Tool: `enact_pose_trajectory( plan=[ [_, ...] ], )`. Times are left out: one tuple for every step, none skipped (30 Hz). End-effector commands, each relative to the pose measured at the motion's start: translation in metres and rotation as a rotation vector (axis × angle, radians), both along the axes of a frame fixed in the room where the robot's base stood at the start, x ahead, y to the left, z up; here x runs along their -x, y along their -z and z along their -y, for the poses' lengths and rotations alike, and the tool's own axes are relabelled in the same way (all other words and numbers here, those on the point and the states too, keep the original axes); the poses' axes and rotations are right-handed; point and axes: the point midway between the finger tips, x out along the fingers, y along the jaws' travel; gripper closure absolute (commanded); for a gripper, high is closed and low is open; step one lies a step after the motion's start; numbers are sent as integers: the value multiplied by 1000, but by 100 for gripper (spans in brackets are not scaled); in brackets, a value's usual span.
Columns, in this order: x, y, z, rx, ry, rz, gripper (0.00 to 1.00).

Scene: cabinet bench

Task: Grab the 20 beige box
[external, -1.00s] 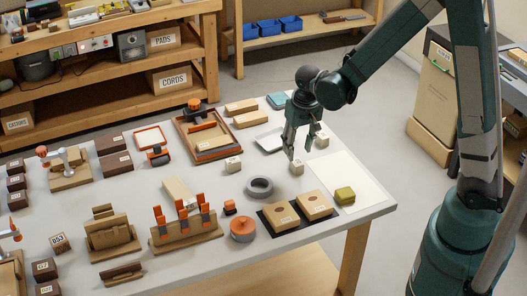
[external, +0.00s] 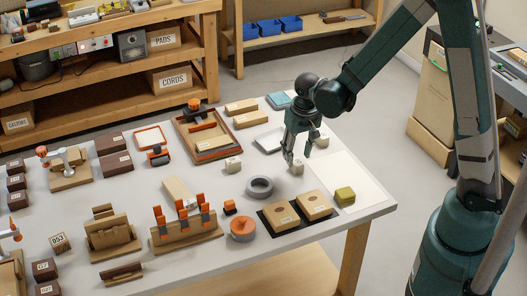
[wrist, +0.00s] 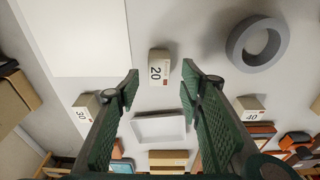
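The beige box labelled 20 (external: 297,168) stands on the grey table between the grey ring and the pale mat. In the wrist view the 20 box (wrist: 158,66) shows its number and lies slightly beyond the fingertips, about midway between them. My gripper (external: 299,156) is open, pointing down, close above and behind the box in the external view. In the wrist view my gripper (wrist: 159,82) has its two fingers well apart with nothing between them. I cannot tell the exact height of the fingertips over the box.
Similar boxes 30 (wrist: 84,108) and 40 (wrist: 250,106) stand to either side in the wrist view. A grey ring (external: 260,187), a white tray (external: 268,140) and a pale mat (external: 325,168) are nearby. Bare table surrounds the 20 box.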

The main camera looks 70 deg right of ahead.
Motion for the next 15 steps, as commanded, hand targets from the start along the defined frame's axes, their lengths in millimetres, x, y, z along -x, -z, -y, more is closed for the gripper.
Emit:
enact_pose_trajectory(
  plan=[
    [0,4,0,0,0,0,62],
    [0,6,1,0,0,0,62],
    [-1,10,1,0,0,0,62],
    [-1,13,2,0,0,0,62],
    [-1,16,2,0,0,0,62],
    [-1,20,3,0,0,0,62],
    [-1,23,3,0,0,0,62],
    [-1,27,3,0,0,0,62],
    [-1,31,4,0,0,0,62],
    [-2,33,4,0,0,0,62],
    [-2,36,4,0,0,0,62],
    [-2,39,5,0,0,0,62],
    [-2,41,5,0,0,0,62],
    [-2,43,5,0,0,0,62],
    [-2,45,5,0,0,0,62]
  ],
)
